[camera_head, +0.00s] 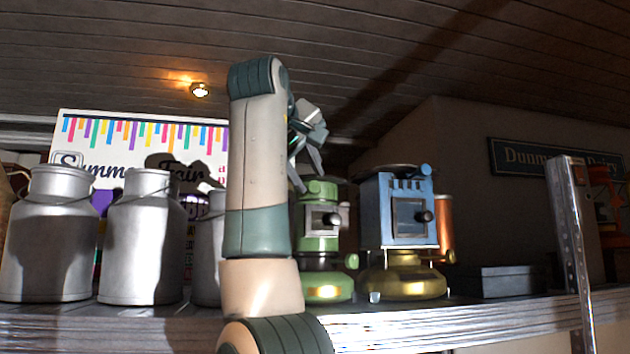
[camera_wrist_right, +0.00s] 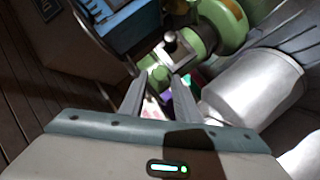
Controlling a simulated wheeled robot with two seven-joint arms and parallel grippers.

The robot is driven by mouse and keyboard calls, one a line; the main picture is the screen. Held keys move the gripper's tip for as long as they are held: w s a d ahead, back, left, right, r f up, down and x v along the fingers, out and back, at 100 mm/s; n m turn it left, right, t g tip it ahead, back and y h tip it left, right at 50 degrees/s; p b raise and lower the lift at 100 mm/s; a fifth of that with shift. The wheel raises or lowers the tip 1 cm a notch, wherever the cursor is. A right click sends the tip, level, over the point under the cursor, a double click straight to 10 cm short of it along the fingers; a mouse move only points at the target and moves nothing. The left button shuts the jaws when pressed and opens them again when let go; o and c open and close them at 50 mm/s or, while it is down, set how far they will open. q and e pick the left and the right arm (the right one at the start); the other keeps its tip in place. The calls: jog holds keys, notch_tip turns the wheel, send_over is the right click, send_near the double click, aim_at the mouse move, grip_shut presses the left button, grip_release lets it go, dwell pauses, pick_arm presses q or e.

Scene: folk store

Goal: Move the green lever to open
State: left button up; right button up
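My right gripper (camera_head: 299,168) is above the green heater's top in the head view. In the right wrist view, its two fingers (camera_wrist_right: 160,76) are apart with nothing held between them. The green heater (camera_wrist_right: 200,42) and a pale-tipped knob (camera_wrist_right: 169,38) lie just beyond the fingertips. My left gripper is not in view.
A blue heater (camera_head: 398,222) stands close to the right of the green one. Several metal milk cans (camera_head: 140,245) and a Summer Fair sign (camera_head: 85,128) are at the left. A dark box (camera_head: 508,281) and a metal upright (camera_head: 570,240) are at the right.

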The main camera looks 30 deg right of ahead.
aim_at(314, 185)
jog(key=p+x, duration=0.2)
jog(key=x, duration=0.3)
jog(key=shift+w+r, duration=0.1)
jog(key=shift+p+x, duration=0.3)
jog(key=shift+x, duration=0.45)
grip_shut()
